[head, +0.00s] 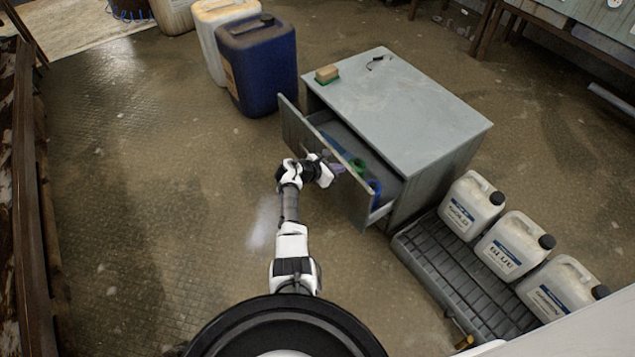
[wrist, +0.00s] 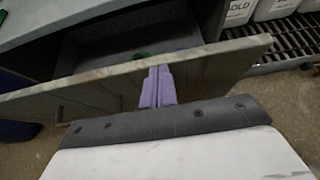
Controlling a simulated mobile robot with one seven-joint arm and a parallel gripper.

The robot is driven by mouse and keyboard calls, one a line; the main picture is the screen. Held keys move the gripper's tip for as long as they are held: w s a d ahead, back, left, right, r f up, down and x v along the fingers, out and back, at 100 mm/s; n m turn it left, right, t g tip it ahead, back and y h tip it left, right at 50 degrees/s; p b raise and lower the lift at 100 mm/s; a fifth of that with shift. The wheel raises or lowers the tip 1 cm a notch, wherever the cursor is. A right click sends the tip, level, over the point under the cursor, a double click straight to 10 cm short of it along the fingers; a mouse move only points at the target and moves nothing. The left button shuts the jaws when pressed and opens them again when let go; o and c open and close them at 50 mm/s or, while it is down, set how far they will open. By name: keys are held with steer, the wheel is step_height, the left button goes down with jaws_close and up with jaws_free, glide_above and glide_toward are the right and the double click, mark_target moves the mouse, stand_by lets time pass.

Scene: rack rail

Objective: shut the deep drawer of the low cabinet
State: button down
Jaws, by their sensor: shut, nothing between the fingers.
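The low cabinet (head: 405,105) is grey and stands right of centre in the head view. Its deep drawer (head: 318,165) is pulled out toward the left, with green and blue things inside. My gripper (head: 335,170) is at the outer side of the drawer front, near its middle. In the wrist view the shut purple fingers of my gripper (wrist: 158,88) overlap the drawer front (wrist: 215,65), with their tips close to its top edge. Whether they touch the panel I cannot tell. A handle (wrist: 60,115) shows on the front, left of the fingers. Nothing is held.
A sponge (head: 327,74) and a small dark item (head: 379,62) lie on the cabinet top. A blue canister (head: 258,65) and a white one (head: 213,35) stand behind the drawer. White jugs (head: 512,246) stand along a grey grated tray (head: 445,275) at right. The floor at left is clear.

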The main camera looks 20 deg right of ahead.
steer(key=w+d+b, duration=0.2)
steer(key=d+b, duration=0.1)
steer(key=d, duration=0.5)
steer(key=shift+w+d+b, duration=0.3)
steer(key=shift+w+b, duration=0.05)
steer(key=shift+w, duration=0.05)
